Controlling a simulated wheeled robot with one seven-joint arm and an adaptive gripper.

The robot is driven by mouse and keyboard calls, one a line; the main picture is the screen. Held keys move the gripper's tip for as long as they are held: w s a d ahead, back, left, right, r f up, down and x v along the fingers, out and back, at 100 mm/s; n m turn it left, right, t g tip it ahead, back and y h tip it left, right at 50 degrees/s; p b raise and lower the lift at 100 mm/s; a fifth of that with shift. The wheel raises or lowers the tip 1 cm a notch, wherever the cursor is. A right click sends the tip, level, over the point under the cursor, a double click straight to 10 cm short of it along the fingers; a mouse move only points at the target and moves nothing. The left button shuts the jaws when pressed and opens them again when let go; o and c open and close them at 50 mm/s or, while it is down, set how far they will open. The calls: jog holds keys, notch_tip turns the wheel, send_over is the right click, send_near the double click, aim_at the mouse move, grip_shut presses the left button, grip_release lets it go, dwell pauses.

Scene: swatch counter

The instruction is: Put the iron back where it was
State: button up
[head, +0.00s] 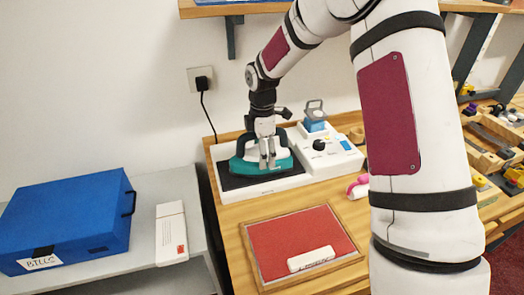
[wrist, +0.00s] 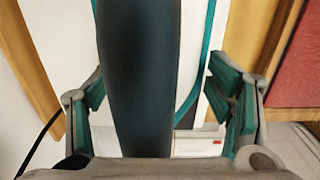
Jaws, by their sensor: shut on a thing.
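The iron (head: 245,167) has a teal body and shows at the back left of the wooden table. It is over the black pad (head: 232,183) of a white base; I cannot tell whether it touches the pad. My gripper (head: 267,158) is above the iron, shut on its handle, and hides part of it. In the wrist view the dark handle (wrist: 140,80) runs between the fingers of my gripper (wrist: 158,92). Teal edges of the iron show beside the handle.
A white device (head: 325,148) with a black knob and a blue-grey block stands right of the pad. A red framed mat (head: 290,232) with a white bar (head: 311,259) lies in front. A blue case (head: 66,222) and white box (head: 171,232) sit on the grey table left.

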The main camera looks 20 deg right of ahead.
jog(key=o, duration=2)
jog(key=shift+f, duration=0.1)
